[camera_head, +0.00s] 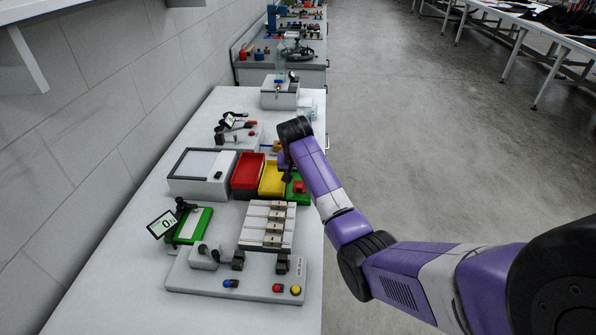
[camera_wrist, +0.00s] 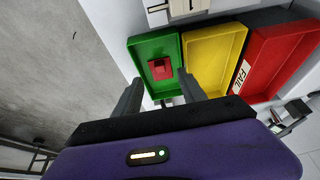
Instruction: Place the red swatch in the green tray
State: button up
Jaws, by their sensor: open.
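The red swatch (camera_wrist: 161,68) lies inside the green tray (camera_wrist: 152,45), near the middle of its floor. In the head view the swatch (camera_head: 299,187) shows as a small red patch in the green tray (camera_head: 293,197). My gripper (camera_wrist: 158,82) is open and empty. Its two fingers are apart, over the near side of the green tray, and the swatch shows beyond and between them. I cannot tell the exact height of the fingers. In the head view my arm hides part of the tray, and the fingertips are hard to make out.
A yellow tray (camera_wrist: 210,55) and a red tray (camera_wrist: 290,50) stand in a row beside the green one. A white flat-topped box (camera_head: 203,170) is left of them. A fixture with grey bars (camera_head: 267,225) is in front. A grey wall runs along the bench's left; open floor lies right.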

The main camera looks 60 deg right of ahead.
jog(key=v, duration=0.5)
jog(key=shift+a+r, duration=0.15)
jog(key=shift+r, duration=0.2)
jog(key=w+d+r+n+t+h, duration=0.1)
jog(key=w+r+n+t+h, duration=0.25)
jog(key=w+r+t, duration=0.3)
jog(key=s+a+f+n+t+b, duration=0.1)
jog(key=s+a+f+t, duration=0.15)
jog(key=a, duration=0.65)
jog(key=s+a+f+n+t, duration=0.1)
jog(key=a+n+t, duration=0.15)
jog(key=a, duration=0.75)
jog(key=s+a+n+y+b, duration=0.1)
jog(key=s+a+n+y, duration=0.2)
jog(key=s+a, duration=0.9)
jog(key=s+a+n+t+y+b, duration=0.1)
jog(key=s+a+n+y, duration=0.2)
jog(key=s+a, duration=1)
jog(key=s+y, duration=0.1)
jog(key=s, duration=0.5)
jog(key=shift+s+y, duration=0.35)
jog(key=shift+s, duration=0.05)
